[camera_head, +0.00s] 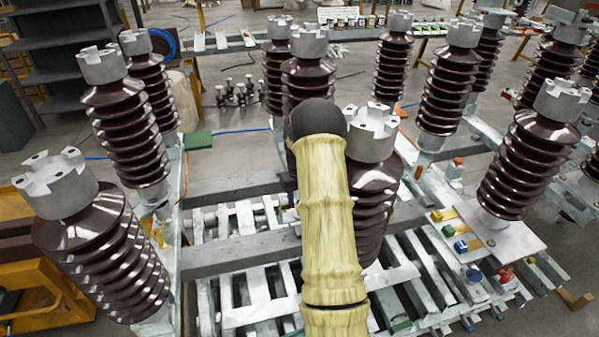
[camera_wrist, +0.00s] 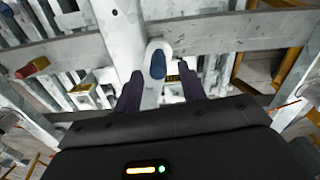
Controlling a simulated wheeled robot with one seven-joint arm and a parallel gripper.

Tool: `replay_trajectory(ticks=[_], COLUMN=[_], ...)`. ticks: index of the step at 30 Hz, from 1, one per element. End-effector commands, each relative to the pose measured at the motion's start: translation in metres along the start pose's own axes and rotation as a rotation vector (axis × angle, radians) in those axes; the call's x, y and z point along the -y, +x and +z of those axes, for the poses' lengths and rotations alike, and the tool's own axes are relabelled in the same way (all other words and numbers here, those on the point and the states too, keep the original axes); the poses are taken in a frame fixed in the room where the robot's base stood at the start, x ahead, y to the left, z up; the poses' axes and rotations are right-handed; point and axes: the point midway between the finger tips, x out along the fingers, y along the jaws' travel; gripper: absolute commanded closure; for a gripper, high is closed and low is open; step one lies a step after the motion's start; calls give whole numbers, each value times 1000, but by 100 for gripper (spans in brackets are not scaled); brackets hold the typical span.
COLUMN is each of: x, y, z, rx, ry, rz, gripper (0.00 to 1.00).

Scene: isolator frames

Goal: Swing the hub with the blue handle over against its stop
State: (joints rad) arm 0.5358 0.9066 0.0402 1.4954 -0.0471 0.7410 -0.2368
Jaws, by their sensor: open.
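In the wrist view, a blue handle (camera_wrist: 158,64) sits on the rounded end of a pale grey lever (camera_wrist: 152,96). My gripper (camera_wrist: 160,78) is open, with one dark finger on each side of the lever and blue handle. I cannot tell whether either finger touches it. The hub that carries this lever is not clearly seen. In the head view, my pale arm covers the middle, and my gripper is hidden. Blue pieces (camera_head: 460,246) show on the frame at the right there, but I cannot tell whether one is this handle.
A pale round post (camera_wrist: 118,30) rises close beside the handle, and a grey beam (camera_wrist: 230,34) crosses behind. A red knob (camera_wrist: 34,67) lies to the left. Tall brown ribbed insulators (camera_head: 125,140) stand around my arm, above slatted metal frames (camera_head: 250,314).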

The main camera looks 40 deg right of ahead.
Motion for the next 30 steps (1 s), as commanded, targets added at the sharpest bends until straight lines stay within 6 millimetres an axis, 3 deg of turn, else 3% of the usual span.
replay_trajectory(ticks=[18,23,30], x=[0,0,0], y=[-121,-135,-137], z=[-1,0,0], rx=[-5,-2,-1], ry=[0,0,0], rz=[2,1,1], gripper=[59,59,59])
